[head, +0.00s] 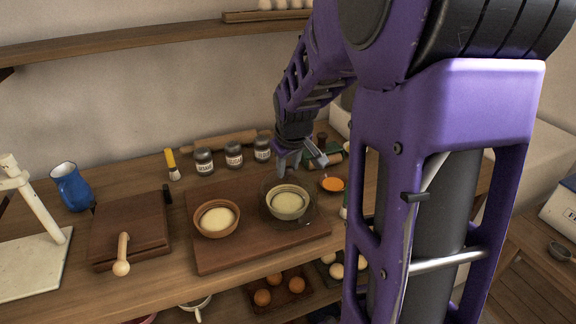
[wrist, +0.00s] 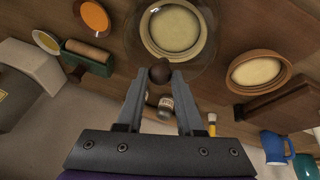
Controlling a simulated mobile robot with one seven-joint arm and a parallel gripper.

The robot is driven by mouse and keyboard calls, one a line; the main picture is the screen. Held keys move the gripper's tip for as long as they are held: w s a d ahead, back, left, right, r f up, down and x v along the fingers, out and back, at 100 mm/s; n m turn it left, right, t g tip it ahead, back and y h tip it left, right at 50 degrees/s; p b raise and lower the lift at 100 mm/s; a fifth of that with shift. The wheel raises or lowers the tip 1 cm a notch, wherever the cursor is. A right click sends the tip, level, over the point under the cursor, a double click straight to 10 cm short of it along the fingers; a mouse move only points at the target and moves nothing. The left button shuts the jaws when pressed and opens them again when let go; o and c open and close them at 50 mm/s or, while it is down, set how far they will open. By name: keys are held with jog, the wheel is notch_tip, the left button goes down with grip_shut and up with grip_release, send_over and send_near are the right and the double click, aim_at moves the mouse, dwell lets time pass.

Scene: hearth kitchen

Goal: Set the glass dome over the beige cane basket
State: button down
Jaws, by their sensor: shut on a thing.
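The glass dome (head: 313,213) is clear and faint, with a dark round knob (wrist: 160,72). My gripper (head: 301,165) is shut on this knob, its fingertips on either side of it in the wrist view (wrist: 160,76). The beige cane basket (head: 287,203) holds pale dough and stands on the wooden board (head: 255,248). The basket shows through the glass in the wrist view (wrist: 172,30), within the dome's outline. The dome appears around and above it; I cannot tell whether its rim touches the board.
A browner basket (head: 216,219) with dough stands left on the same board. Behind are several jars (head: 233,155) and a yellow-handled brush (head: 172,164). An orange-filled dish (head: 333,184) sits right of the dome. A lidded wooden block (head: 130,228) and a blue jug (head: 72,187) stand left.

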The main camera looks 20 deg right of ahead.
jog(key=shift+f, duration=0.2)
dwell(0.4)
jog(key=shift+c, duration=2.3)
grip_release()
